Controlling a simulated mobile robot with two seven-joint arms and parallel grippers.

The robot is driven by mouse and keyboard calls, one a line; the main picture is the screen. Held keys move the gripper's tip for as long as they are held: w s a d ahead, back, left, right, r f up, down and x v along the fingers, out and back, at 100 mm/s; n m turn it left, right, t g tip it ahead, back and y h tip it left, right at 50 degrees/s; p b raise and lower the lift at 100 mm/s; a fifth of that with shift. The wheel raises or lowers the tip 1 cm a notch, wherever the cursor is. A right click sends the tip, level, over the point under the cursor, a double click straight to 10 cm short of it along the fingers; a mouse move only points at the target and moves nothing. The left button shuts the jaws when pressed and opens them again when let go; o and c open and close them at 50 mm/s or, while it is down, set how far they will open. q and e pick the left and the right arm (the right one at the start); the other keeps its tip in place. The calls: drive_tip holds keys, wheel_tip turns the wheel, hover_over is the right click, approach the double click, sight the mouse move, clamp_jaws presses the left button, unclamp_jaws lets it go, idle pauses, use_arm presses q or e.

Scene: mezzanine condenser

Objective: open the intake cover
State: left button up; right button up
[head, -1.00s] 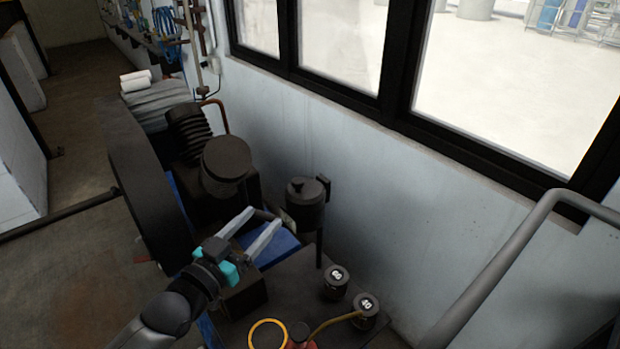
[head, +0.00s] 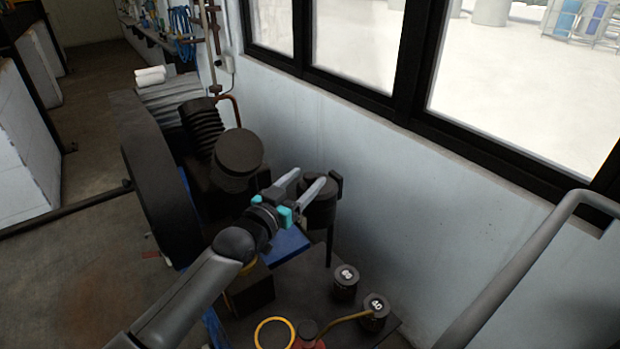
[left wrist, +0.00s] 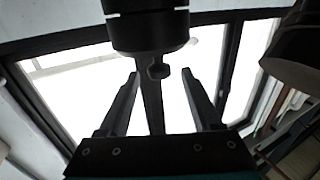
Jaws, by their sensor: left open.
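A dark cylindrical canister (head: 321,210) with a block-like handle (head: 336,184) on its right side stands by the wall on a thin post; I take its top to be the intake cover. My left gripper (head: 303,180) is open, its two pale fingers reaching toward the canister and partly hiding its top. In the left wrist view a dark cylinder (left wrist: 150,32) hangs above the spread fingers (left wrist: 159,76), with a small knob (left wrist: 158,72) and a post between them. Nothing is gripped. I cannot tell whether the fingers touch anything. My right gripper is not in view.
A larger dark round housing (head: 239,152) and a big flywheel (head: 157,180) stand to the left. Two numbered weights (head: 345,282) and a yellow ring (head: 273,334) sit at the front. A grey rail (head: 500,285) crosses the right side. The window wall is close behind.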

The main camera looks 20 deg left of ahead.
use_arm(q)
drive_tip(key=shift+x, duration=1.25)
drive_tip(key=shift+c, duration=0.4)
clamp_jaws()
